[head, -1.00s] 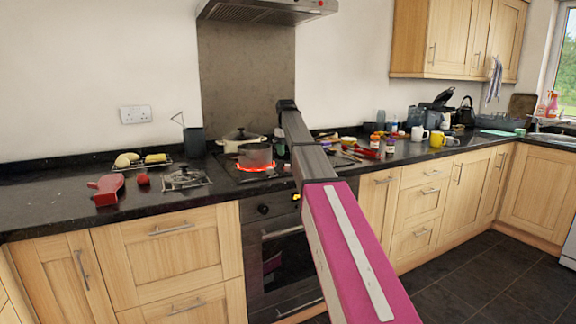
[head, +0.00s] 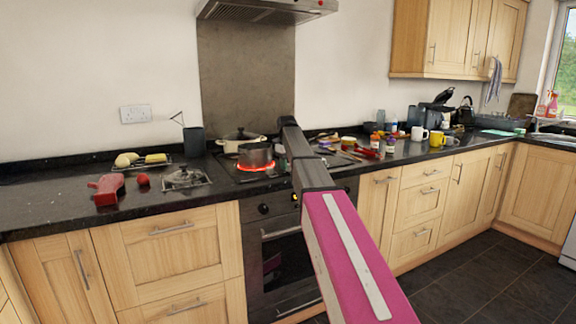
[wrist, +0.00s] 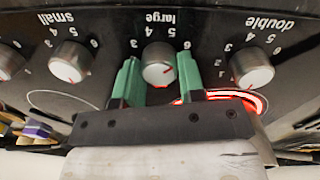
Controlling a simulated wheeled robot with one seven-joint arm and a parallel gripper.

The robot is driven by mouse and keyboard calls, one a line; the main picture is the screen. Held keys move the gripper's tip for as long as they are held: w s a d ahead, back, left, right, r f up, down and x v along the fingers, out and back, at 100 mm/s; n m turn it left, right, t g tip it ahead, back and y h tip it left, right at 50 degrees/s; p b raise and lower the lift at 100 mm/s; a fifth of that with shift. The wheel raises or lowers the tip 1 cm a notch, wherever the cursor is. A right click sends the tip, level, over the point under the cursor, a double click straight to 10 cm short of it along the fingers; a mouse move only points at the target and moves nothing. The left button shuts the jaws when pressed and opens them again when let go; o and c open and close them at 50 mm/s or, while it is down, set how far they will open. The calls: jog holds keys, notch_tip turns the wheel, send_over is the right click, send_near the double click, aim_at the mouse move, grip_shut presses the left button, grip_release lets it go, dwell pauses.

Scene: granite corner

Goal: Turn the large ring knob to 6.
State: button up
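The large ring knob (wrist: 158,66), a silver dial with a red mark toward its lower right, sits in the middle of the wrist view. The upside-down "large" label and scale (wrist: 158,31) are above it. My gripper (wrist: 159,78) is open, with its green fingers on either side of this knob. I cannot tell whether the fingers touch it. The head view does not show my fingertips, as my arm hides that part of the hob.
The "small" knob (wrist: 71,62) and the "double" knob (wrist: 252,68) flank the large one. A glowing red ring (wrist: 250,101) lies close to my right finger. In the head view, a saucepan (head: 256,155) stands on a glowing ring, with a lidded pot (head: 240,140) behind.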

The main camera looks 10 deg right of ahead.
jog(key=shift+m, duration=1.6)
jog(key=o, duration=0.9)
jog(key=r, duration=1)
jog(key=shift+a+r, duration=0.25)
jog(key=shift+r, duration=0.15)
